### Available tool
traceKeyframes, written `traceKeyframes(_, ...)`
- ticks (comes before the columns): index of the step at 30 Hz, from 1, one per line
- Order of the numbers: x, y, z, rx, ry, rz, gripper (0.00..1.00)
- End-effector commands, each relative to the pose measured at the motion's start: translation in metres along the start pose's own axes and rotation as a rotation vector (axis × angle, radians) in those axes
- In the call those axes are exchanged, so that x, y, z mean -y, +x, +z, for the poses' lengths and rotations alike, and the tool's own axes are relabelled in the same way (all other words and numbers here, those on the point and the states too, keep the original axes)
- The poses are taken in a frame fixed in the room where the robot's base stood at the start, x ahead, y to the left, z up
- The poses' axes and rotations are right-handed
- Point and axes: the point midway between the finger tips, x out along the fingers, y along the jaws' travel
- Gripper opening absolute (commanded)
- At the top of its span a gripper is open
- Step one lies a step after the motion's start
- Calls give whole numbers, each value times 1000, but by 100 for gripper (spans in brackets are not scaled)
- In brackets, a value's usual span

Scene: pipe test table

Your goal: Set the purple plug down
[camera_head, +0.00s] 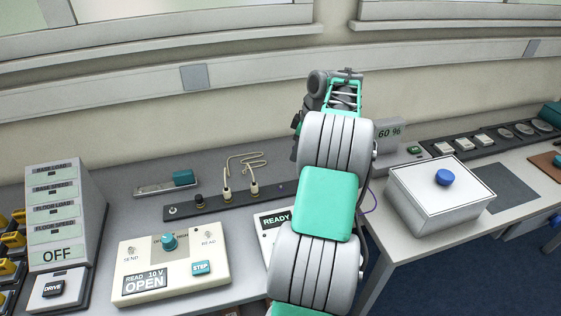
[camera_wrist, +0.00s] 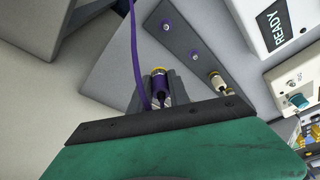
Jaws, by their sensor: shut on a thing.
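In the wrist view the purple plug (camera_wrist: 158,86), with a gold ring at its end, sits between the fingers of my gripper (camera_wrist: 159,78), which is shut on it. A thin purple cable (camera_wrist: 137,50) runs from the plug to the top of the view. Beyond the plug lies a dark socket strip (camera_wrist: 182,45) with small purple-ringed sockets and a cream plug (camera_wrist: 217,83) standing in it. Whether the purple plug touches any surface cannot be told. In the head view my arm hides the gripper and the plug; a bit of purple cable (camera_head: 371,200) shows beside the arm.
In the head view the dark strip (camera_head: 207,206) carries two cream plugs (camera_head: 227,194) with a looped cord. The READ box (camera_head: 172,270) and READY display (camera_head: 273,228) stand in front. A white box with a blue button (camera_head: 443,177) stands at right.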

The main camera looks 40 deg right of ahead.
Motion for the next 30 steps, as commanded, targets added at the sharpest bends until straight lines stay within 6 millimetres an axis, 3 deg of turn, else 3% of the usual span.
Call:
traceKeyframes(3,-13,32,-8,1,3,-7,0)
traceKeyframes(11,-28,64,-16,1,3,-4,0)
traceKeyframes(15,-27,84,-10,1,4,-4,0)
traceKeyframes(26,-27,95,-6,1,2,-2,0)
traceKeyframes(27,-27,93,-7,1,2,-2,25)
traceKeyframes(30,-27,93,-7,1,2,-2,33)
